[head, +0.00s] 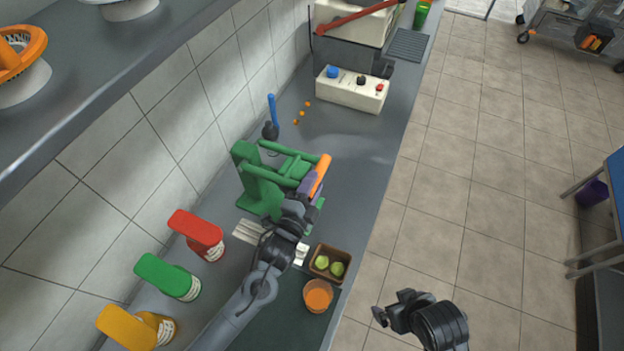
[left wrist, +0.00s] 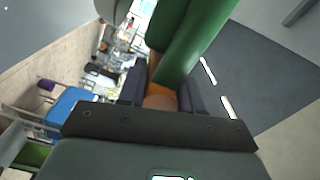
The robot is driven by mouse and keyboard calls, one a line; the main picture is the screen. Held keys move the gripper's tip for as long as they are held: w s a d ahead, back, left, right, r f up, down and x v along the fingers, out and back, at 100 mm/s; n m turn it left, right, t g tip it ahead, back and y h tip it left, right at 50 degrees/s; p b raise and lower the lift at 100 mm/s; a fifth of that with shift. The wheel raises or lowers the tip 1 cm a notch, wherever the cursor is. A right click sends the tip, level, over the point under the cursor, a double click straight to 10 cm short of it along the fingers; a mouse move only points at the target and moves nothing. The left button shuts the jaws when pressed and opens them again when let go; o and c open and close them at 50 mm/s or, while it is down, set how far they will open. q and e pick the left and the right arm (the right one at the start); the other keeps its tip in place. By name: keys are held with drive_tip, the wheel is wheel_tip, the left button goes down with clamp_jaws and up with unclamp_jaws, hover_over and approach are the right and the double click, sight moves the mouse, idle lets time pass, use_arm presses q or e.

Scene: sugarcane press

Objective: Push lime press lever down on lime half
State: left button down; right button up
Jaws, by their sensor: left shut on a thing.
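The green lime press (head: 262,190) stands on the grey counter against the wall. Its lever has green bars and an orange handle (head: 321,174) on the right. My left gripper (head: 312,186) is shut on the lever's handle end. In the left wrist view the orange handle (left wrist: 160,98) sits between the fingers, with the green lever arm (left wrist: 190,45) running away from it. My arm covers the lower front of the press, and I see no lime half in it. Limes (head: 328,263) lie in a small brown box (head: 346,253). My right gripper (head: 390,306) is open and empty over the floor.
An orange cup (head: 318,295) stands in front of the box. Red (head: 198,233), green (head: 167,277) and yellow (head: 137,326) bottles line the wall side. A control box (head: 352,93) sits farther back. The counter between it and the press is mostly clear.

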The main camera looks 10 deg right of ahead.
use_arm(q)
drive_tip(key=shift+a+f, duration=0.1)
drive_tip(key=shift+f, duration=0.8)
drive_tip(key=shift+a+f, duration=0.1)
drive_tip(key=c, duration=0.8)
unclamp_jaws()
drive_tip(key=shift+r, duration=0.2)
